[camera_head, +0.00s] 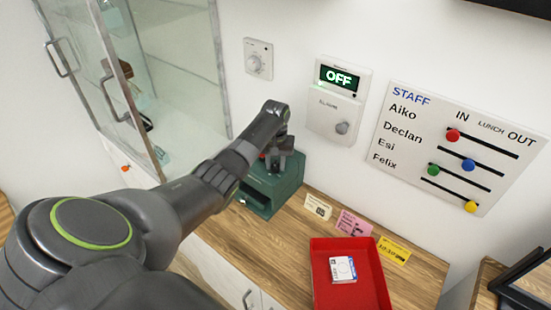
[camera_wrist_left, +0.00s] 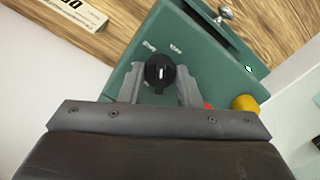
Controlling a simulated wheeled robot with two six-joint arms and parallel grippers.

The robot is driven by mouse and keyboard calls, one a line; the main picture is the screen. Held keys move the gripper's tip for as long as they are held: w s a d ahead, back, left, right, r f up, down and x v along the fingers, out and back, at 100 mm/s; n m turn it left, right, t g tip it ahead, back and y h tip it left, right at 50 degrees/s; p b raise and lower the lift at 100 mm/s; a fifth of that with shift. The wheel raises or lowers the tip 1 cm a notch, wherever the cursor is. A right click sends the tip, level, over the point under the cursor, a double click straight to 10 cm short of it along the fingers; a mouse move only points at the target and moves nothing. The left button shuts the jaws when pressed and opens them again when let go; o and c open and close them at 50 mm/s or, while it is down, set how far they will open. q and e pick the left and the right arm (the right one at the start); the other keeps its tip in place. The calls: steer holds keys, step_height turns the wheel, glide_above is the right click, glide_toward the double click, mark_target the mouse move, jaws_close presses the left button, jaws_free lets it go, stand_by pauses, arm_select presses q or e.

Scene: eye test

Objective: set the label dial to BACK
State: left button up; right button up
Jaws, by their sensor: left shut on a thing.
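A green box-shaped device (camera_head: 268,197) stands on the wooden counter, below the wall panels. In the left wrist view, the device (camera_wrist_left: 120,72) carries a round black dial (camera_wrist_left: 159,73) with a white pointer mark directed towards the picture's top. Small white lettering sits beyond the dial, too small to read surely. My left gripper (camera_head: 279,158) is over the device's top. In the left wrist view, its two fingers (camera_wrist_left: 160,86) stand on either side of the dial, shut on it. In the head view the gripper hides the dial. My right gripper is not in view.
A yellow knob (camera_wrist_left: 245,104) and a red part are close to the right finger. A wall panel (camera_head: 336,101) reads OFF; a small dial plate (camera_head: 258,59) and staff board (camera_head: 450,115) hang nearby. A red tray (camera_head: 320,262), cards and a glass cabinet (camera_head: 170,60) surround the device.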

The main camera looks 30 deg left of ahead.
arm_select(q)
steer(key=m+p, duration=0.1)
steer(key=m, duration=0.2)
steer(key=shift+r+m, duration=0.15)
steer(key=shift+m, duration=0.15)
steer(key=shift+m+p, duration=0.55)
steer(key=shift+m, duration=0.95)
steer(key=o, duration=1)
step_height(320, 180, up, 13)
steer(key=b, duration=0.3)
step_height(320, 180, up, 4)
steer(key=p, duration=0.3)
glide_above(276, 162)
steer(key=shift+s+r, duration=0.15)
steer(key=shift+s, duration=0.15)
